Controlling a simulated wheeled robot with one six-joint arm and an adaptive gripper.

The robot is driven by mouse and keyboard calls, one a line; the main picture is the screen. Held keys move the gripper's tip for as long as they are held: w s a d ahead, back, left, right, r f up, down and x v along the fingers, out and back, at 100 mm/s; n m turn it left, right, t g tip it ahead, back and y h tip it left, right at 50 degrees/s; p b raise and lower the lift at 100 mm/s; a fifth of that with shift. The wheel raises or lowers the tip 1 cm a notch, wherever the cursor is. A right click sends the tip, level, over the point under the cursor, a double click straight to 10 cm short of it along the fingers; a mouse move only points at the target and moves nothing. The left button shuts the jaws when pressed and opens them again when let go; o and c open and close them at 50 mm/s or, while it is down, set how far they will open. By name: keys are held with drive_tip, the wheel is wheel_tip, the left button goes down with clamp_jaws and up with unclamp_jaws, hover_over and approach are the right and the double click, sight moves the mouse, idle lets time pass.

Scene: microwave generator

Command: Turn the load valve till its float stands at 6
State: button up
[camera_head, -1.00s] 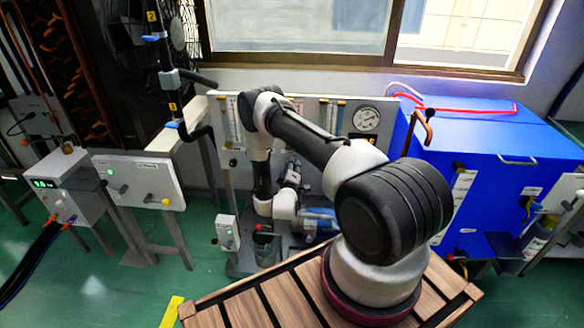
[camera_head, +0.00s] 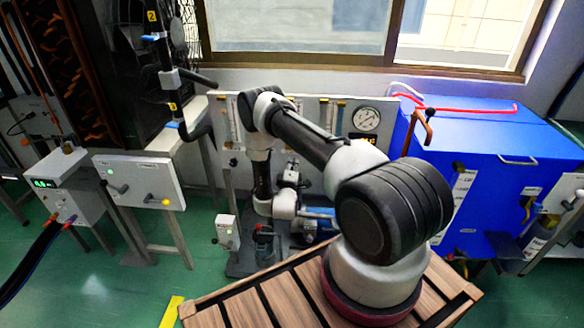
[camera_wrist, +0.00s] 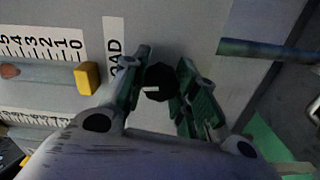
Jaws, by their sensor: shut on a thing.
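The load valve is a black round knob (camera_wrist: 158,82) on the grey panel, beside a white label ending in "OAD". My gripper (camera_wrist: 160,88) is shut on the knob, one green-padded finger on each side of it. A white mark shows on the knob's face. To the left, a clear tube lies along a printed scale (camera_wrist: 40,47) with numbers from 0 to 5 in view. A reddish float (camera_wrist: 9,70) stands in the tube around the 4 to 5 marks, at the picture's left edge. The scale above 5 is out of view.
A yellow block (camera_wrist: 87,78) ends the tube near 0, close to my left finger. A grey-green bar (camera_wrist: 265,48) juts in at the upper right. In the head view, the panel carries a round gauge (camera_head: 366,119), and a blue cabinet (camera_head: 500,150) stands to its right.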

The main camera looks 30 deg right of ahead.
drive_tip(key=o, duration=1)
drive_tip(key=shift+a, duration=0.1)
drive_tip(key=v, duration=1.2)
